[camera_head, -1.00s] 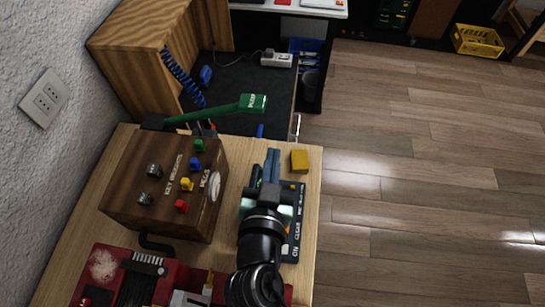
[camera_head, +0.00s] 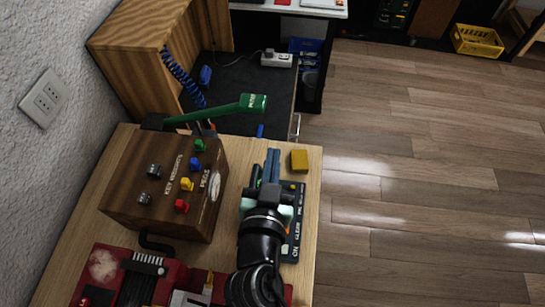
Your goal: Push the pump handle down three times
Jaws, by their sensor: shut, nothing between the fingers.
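The green pump handle (camera_head: 215,111) slants up to the right from the back of a wooden box and ends in a block with a white label (camera_head: 254,103). My gripper (camera_head: 271,156) is in front of and below that block in the picture, over the right part of the bench. Its fingers point away from the camera and look shut and empty. It appears apart from the handle. My wrist and arm hide part of the bench below.
The wooden box (camera_head: 150,190) bears coloured knobs. A yellow block (camera_head: 299,160) and a dark labelled panel (camera_head: 297,228) lie close to my gripper. A red device (camera_head: 105,270) is at the front left. Open wooden floor lies to the right.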

